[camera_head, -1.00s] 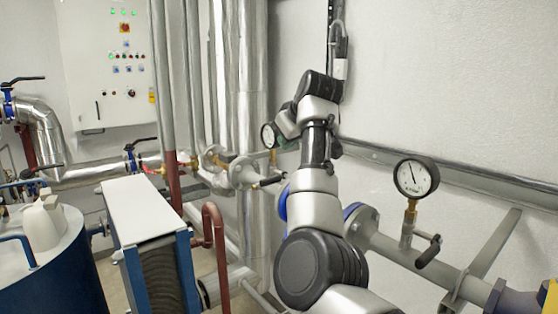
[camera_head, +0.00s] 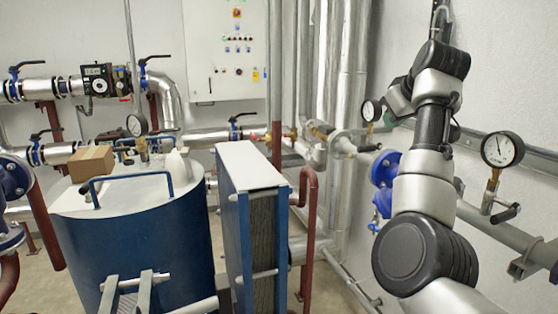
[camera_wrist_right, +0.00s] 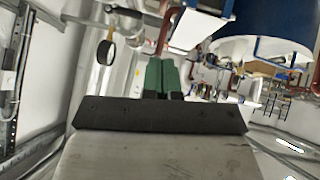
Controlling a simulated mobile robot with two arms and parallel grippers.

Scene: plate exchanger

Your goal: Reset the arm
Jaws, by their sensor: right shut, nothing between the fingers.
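My right arm rises on the right of the head view, bent upward in front of the pale wall and pipes. Its gripper (camera_head: 388,118) is small and partly hidden behind the wrist, close in the picture to a round gauge (camera_head: 371,110). In the right wrist view the two green fingers (camera_wrist_right: 161,76) lie side by side, shut and empty. My left arm and gripper are not in view.
A blue tank (camera_head: 140,240) with a cardboard box (camera_head: 91,163) on top stands left. A plate exchanger (camera_head: 250,165) stands at centre. A pressure gauge (camera_head: 502,150) and wall pipe are right of my arm. A control cabinet (camera_head: 225,50) hangs behind.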

